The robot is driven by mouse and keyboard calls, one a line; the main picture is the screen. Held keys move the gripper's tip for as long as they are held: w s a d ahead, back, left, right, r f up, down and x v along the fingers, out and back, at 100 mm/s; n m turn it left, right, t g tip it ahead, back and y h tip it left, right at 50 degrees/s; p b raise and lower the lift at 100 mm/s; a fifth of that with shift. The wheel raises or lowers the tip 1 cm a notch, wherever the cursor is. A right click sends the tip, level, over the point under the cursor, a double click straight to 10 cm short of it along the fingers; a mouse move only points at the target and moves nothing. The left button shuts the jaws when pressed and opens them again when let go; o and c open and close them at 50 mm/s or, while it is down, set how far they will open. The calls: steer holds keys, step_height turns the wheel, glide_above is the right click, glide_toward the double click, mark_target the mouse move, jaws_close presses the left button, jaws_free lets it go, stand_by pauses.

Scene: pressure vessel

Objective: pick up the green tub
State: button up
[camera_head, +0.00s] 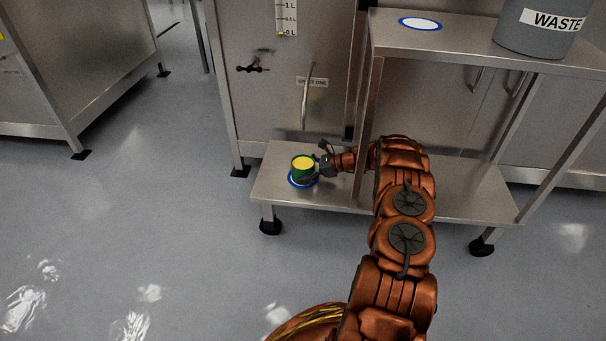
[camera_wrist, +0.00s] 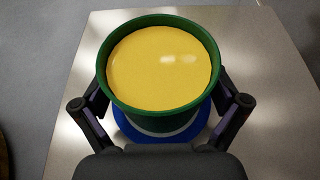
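The green tub (camera_head: 302,168) with yellow contents stands upright on a blue-and-white disc (camera_head: 291,182) on the low metal shelf. In the wrist view the tub (camera_wrist: 160,125) fills the upper middle, its yellow surface facing the camera. The disc's blue edge (camera_wrist: 123,125) shows beneath it. My gripper (camera_head: 318,168) reaches in from the right at the tub's height. In the wrist view my gripper (camera_wrist: 161,92) has one finger on each side of the tub, close against its sides. The fingertips are partly hidden under the rim, so I cannot tell whether they press on it.
The low shelf (camera_head: 337,194) is bare in front of the tub. An upright post (camera_head: 368,130) rises close to my wrist. The upper shelf (camera_head: 460,42) holds a grey WASTE bin (camera_head: 540,30) and another blue-rimmed disc (camera_head: 420,24). A steel cabinet (camera_head: 275,110) stands behind.

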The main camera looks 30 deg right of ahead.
steer(key=c, duration=1.5)
steer(key=shift+r, duration=0.15)
step_height(320, 180, up, 10)
steer(key=p, duration=0.3)
steer(key=shift+p, duration=0.4)
